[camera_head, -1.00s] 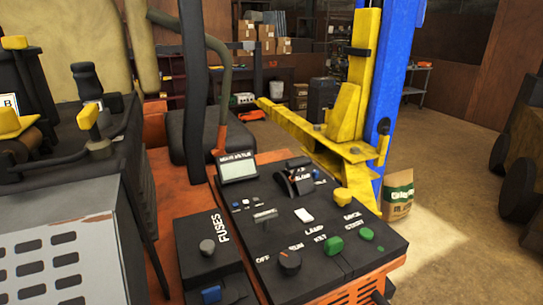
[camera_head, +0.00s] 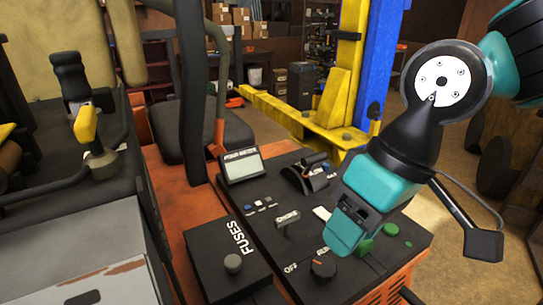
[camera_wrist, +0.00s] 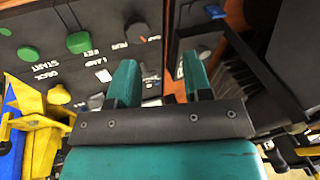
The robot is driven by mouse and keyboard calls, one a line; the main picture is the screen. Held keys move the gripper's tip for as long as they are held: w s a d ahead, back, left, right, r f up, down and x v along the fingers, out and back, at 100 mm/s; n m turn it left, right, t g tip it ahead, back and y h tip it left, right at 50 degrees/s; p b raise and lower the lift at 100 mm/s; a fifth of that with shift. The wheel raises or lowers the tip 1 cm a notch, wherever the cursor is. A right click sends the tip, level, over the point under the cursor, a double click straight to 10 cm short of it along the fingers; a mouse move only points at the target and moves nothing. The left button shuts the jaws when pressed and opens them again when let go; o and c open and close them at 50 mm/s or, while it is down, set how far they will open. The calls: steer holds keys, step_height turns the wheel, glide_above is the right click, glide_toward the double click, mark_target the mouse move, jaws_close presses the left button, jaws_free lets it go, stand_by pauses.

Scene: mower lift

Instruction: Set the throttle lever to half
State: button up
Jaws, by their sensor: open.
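The black control panel (camera_head: 255,220) shows in the head view. A black curved quadrant with a small lever (camera_head: 305,175) stands at its far side; its label is unreadable, and I cannot tell for sure that it is the throttle lever. A grey T-shaped handle (camera_head: 287,218) stands nearer, left of my gripper. My gripper (camera_head: 342,232) is over the panel's right part, pointing down, and hides some controls and labels. In the wrist view my gripper (camera_wrist: 160,85) is open, its two teal fingers apart. Small grey parts of the panel show between them, none clearly held.
A black rotary knob (camera_head: 323,268) is close below my gripper. Green buttons (camera_head: 388,229) lie to the right. The fuse box (camera_head: 222,262) with its knob is to the left. A black post (camera_head: 190,90) rises behind the panel, and a yellow lift arm (camera_head: 290,115) lies beyond.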

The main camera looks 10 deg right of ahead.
steer(key=w+d+r+m+t+h, duration=0.2)
steer(key=w+r+m, duration=0.4)
steer(key=w+m, duration=0.4)
steer(key=m+h, duration=0.1)
steer(key=m, duration=0.9)
glide_toward(314, 156)
steer(key=p+x, duration=0.3)
steer(key=x, duration=0.8)
steer(key=shift+c, duration=0.4)
jaws_close()
